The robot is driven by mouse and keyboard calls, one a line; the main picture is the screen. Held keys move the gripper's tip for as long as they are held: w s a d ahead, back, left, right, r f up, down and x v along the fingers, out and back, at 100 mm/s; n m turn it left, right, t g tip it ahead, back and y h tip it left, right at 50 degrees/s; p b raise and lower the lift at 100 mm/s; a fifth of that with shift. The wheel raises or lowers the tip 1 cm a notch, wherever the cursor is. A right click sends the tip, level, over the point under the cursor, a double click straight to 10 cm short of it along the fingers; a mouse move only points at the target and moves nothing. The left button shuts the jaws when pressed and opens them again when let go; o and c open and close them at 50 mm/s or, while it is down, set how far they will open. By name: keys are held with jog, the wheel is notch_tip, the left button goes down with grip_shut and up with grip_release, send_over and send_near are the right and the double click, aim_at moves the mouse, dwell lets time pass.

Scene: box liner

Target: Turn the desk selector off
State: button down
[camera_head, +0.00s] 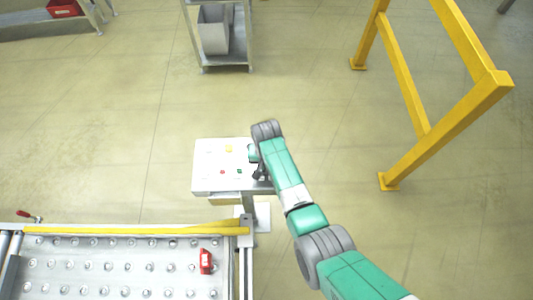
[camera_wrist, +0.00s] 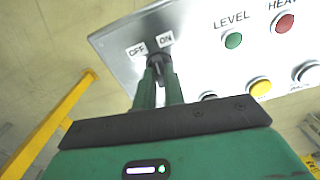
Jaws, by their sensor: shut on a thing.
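The desk selector (camera_wrist: 158,60) is a small dark knob on the light grey control desk, below the OFF label (camera_wrist: 137,50) and ON label (camera_wrist: 166,40) in the wrist view. My gripper (camera_wrist: 160,77) is shut on the selector, with one green finger on each side of it. I cannot tell which label the knob points at, as the fingers hide much of it. In the head view the control desk (camera_head: 208,182) stands left of my arm. My gripper (camera_head: 257,158) is over its right side, and the selector is hidden there.
A yellow frame (camera_head: 408,90) stands at right. A roller-ball table (camera_head: 120,240) is at lower left.

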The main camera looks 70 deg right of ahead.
jog(key=n, duration=0.3)
jog(key=shift+n, duration=0.3)
jog(key=shift+n+p, duration=0.3)
jog(key=shift+n, duration=1.6)
jog(key=c, duration=1.5)
grip_release()
notch_tip(320, 180, up, 8)
jog(key=shift+f+p, duration=0.1)
jog(key=shift+p, duration=0.4)
